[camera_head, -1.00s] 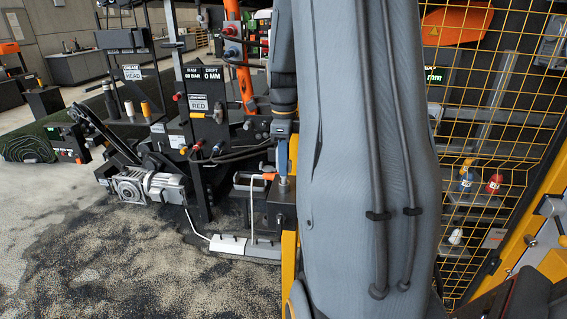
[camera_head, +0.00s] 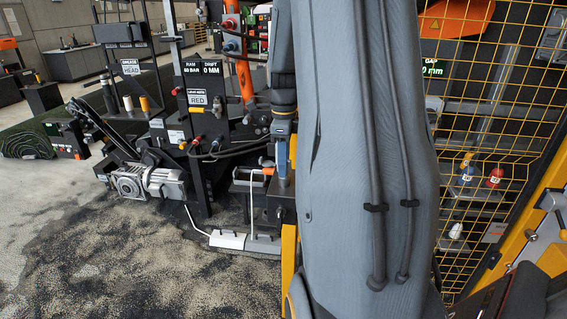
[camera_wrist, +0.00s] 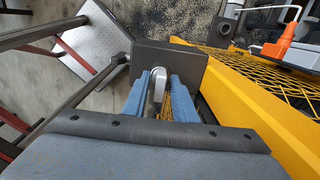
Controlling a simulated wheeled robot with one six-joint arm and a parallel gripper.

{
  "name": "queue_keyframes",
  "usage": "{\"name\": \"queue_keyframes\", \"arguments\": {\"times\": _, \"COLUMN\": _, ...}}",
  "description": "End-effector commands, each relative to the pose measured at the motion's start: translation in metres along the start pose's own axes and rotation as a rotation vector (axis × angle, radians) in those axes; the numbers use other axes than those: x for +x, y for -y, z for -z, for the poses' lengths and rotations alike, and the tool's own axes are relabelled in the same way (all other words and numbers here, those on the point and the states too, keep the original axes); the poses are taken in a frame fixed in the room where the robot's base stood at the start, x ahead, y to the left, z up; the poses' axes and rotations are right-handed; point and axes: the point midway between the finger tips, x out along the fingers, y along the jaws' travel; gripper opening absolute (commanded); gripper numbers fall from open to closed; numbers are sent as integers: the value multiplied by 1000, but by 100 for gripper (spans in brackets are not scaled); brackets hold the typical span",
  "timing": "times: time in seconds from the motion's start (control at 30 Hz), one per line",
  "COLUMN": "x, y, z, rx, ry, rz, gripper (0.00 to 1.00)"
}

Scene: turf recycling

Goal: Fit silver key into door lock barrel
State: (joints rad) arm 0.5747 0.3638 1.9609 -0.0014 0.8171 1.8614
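My gripper (camera_wrist: 160,95) points down with its two blue fingers on either side of a silver piece, which looks like the silver key (camera_wrist: 158,82). The fingers appear closed on it. Just beyond the fingertips is a dark box (camera_wrist: 195,62) on the yellow frame, probably the lock housing. The box also shows in the head view (camera_head: 281,207), right under my gripper (camera_head: 283,165). The key's lower end and the lock barrel's opening are hidden, so I cannot tell whether the key is in the barrel.
The stained floor (camera_head: 130,270) in front is clear.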

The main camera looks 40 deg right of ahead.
Motion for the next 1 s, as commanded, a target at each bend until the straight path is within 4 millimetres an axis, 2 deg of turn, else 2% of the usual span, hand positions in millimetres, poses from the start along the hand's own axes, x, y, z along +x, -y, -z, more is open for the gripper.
{"name": "queue_keyframes", "arguments": {"times": 0.37, "x": -3, "y": 0, "z": 0, "rx": 0, "ry": 0, "rz": 1, "gripper": 32}}
{"name": "queue_keyframes", "arguments": {"times": 0.47, "x": -13, "y": 1, "z": 0, "rx": 0, "ry": 1, "rz": 4, "gripper": 32}}
{"name": "queue_keyframes", "arguments": {"times": 0.8, "x": -65, "y": 0, "z": 0, "rx": 0, "ry": 1, "rz": 2, "gripper": 32}}
{"name": "queue_keyframes", "arguments": {"times": 1.0, "x": -78, "y": 0, "z": 0, "rx": 0, "ry": 0, "rz": 1, "gripper": 32}}
